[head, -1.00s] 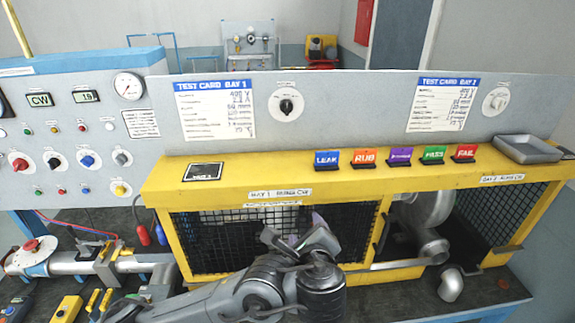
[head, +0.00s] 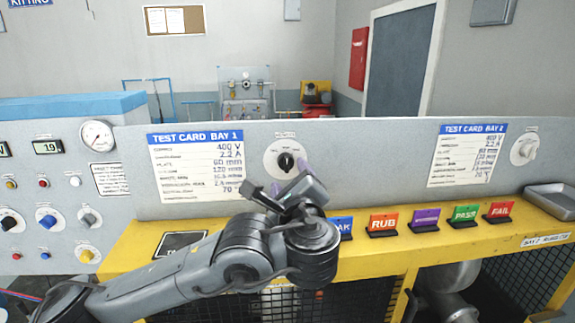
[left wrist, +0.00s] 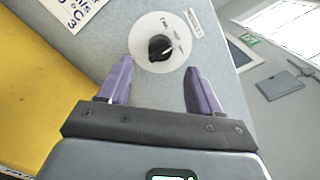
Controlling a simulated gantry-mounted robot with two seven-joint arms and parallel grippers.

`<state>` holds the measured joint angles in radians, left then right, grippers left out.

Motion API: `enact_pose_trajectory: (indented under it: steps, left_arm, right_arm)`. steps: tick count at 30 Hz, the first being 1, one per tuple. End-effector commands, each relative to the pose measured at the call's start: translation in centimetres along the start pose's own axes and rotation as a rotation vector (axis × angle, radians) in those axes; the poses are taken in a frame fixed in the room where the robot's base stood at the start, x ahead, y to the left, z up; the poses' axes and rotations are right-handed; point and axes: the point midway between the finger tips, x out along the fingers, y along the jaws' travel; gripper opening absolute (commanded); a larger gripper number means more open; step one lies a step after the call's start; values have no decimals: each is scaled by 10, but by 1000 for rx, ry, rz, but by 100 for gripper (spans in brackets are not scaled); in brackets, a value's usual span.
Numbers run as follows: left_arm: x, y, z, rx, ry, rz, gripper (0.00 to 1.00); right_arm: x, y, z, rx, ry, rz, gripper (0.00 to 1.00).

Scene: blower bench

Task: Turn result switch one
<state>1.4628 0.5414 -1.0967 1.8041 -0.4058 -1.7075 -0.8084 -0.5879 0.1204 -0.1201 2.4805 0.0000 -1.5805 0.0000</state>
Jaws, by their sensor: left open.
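The result switch for bay 1 is a black knob (head: 286,162) on a round white plate, on the grey upright panel (head: 380,150) beside the bay 1 test card. It also shows in the left wrist view (left wrist: 160,47), beyond the fingertips and roughly centred between them. My left gripper (head: 288,180) is in front of the panel just below the knob. In the left wrist view its purple fingers (left wrist: 160,82) are open with nothing between them, apart from the knob. My right gripper is not in view.
A yellow ledge (head: 350,262) runs below the panel, with several coloured tags such as the orange RUB tag (head: 383,224). A second white dial (head: 523,149) is at the right, above a grey tray (head: 552,200). A blue-topped control console (head: 60,190) stands at the left.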

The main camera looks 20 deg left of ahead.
Motion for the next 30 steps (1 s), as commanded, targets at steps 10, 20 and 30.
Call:
enact_pose_trajectory:
  steps: [10,20,30]
  left_arm:
    - [47,0,1,-1,-1,2,64]
    - [58,0,0,-1,0,1,64]
    - [58,0,0,-1,0,1,35]
  right_arm:
    - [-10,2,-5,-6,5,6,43]
    - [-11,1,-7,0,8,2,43]
    - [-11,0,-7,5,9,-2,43]
